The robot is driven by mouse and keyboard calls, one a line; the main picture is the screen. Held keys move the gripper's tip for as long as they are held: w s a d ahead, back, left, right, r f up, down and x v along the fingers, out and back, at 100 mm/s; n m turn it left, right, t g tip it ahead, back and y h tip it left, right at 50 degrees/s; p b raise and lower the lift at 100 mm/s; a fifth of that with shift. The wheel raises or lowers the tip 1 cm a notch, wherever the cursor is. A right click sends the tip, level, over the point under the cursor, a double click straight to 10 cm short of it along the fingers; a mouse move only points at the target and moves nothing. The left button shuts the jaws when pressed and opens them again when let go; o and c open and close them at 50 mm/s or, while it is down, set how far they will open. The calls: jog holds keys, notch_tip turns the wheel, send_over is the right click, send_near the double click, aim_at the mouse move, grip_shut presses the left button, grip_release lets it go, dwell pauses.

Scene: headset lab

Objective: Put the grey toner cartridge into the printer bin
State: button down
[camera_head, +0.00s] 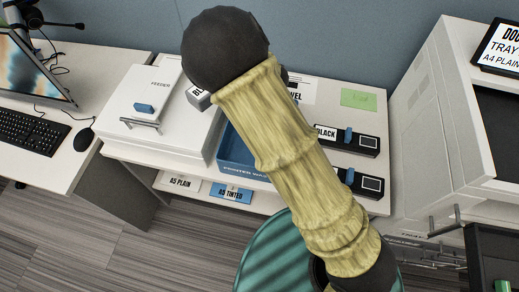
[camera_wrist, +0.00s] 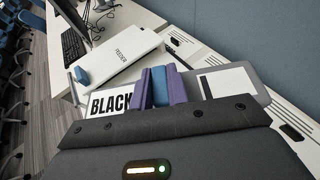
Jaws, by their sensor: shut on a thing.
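The grey toner cartridge (camera_wrist: 262,82) carries a white "BLACK" label and a blue tab. My gripper (camera_wrist: 159,88) has its two purple fingers shut on the blue tab, seen in the wrist view. In the head view only a corner of the held cartridge (camera_head: 198,98) shows left of my sleeved arm, near the feeder; the gripper is hidden behind the arm there. The blue bin (camera_head: 234,157), with "PRINTER WA" readable on its front, stands on the table below and right of that corner. My arm covers its right part, and its inside is mostly hidden.
Two dark cartridges with blue tabs, the upper (camera_head: 366,145) and the lower (camera_head: 359,182), lie right of the bin. A white feeder (camera_head: 160,108) stands left. A green note (camera_head: 358,100) lies behind. A white cabinet (camera_head: 433,120) rises at right. A teal round object (camera_head: 262,255) is below.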

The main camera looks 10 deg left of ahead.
jog(key=b, duration=0.1)
jog(key=f+n+g+y+b, duration=0.1)
jog(key=b, duration=0.1)
jog(key=shift+s+d, duration=0.3)
jog(key=shift+s, duration=0.1)
jog(key=s+d+n+g+y+b, duration=0.1)
jog(key=s+d+n+g+b, duration=0.4)
jog(key=b, duration=0.6)
jog(key=shift+s+d+g+b, duration=0.2)
jog(key=shift+s+g+b, duration=0.1)
jog(key=shift+s+b, duration=0.1)
jog(key=shift+f, duration=0.2)
jog(key=shift+f+b, duration=1.1)
jog(key=shift+f, duration=7.85)
jog(key=shift+f, duration=0.15)
